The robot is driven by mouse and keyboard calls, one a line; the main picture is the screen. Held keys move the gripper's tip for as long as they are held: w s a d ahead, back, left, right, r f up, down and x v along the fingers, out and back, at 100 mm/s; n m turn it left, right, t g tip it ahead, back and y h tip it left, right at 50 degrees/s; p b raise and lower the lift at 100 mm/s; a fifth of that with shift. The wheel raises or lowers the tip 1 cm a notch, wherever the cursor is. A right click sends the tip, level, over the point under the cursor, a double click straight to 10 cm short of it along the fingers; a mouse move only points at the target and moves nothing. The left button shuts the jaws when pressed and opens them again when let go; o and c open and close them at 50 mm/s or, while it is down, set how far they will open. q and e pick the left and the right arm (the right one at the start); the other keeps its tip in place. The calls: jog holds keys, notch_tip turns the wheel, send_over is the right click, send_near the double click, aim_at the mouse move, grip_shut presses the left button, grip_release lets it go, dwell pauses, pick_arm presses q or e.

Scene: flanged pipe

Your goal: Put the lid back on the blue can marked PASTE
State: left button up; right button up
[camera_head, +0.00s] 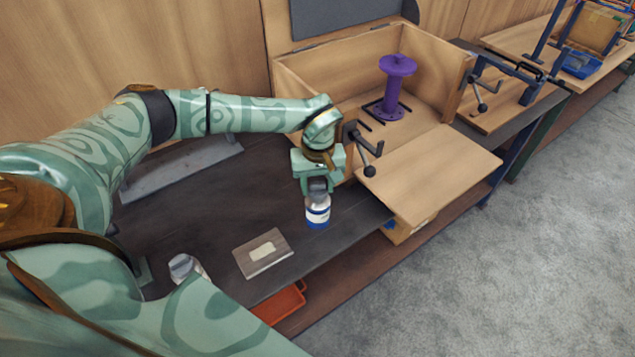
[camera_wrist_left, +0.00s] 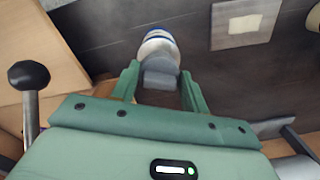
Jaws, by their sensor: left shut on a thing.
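The blue can (camera_head: 318,214), with a white band, stands upright on the dark bench top directly below my left gripper (camera_head: 317,188). It also shows beyond the fingertips in the left wrist view (camera_wrist_left: 159,38). The marking on it is too small to read. My left gripper is shut on a grey piece (camera_wrist_left: 160,76), which looks like the lid, at the can's top. Whether the lid touches the can or is seated cannot be told, as the fingers hide the rim. My right gripper is not in view.
A grey plate with a pale label (camera_head: 263,254) lies front-left of the can. A whitish can (camera_head: 184,267) stands further left, partly hidden by my arm. A wooden box with a purple spool (camera_head: 395,88) and black-knobbed clamp (camera_head: 369,160) stand behind and right. An orange bin (camera_head: 281,303) is below.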

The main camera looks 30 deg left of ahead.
aim_at(317, 184)
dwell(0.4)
pick_arm(q)
jog(key=shift+p, duration=0.45)
dwell(0.4)
jog(key=shift+f, duration=0.35)
dwell(1.1)
jog(key=o, duration=1.5)
jog(key=shift+r+p, duration=2.6)
jog(key=shift+r, duration=0.2)
jog(key=shift+f, duration=0.1)
grip_shut()
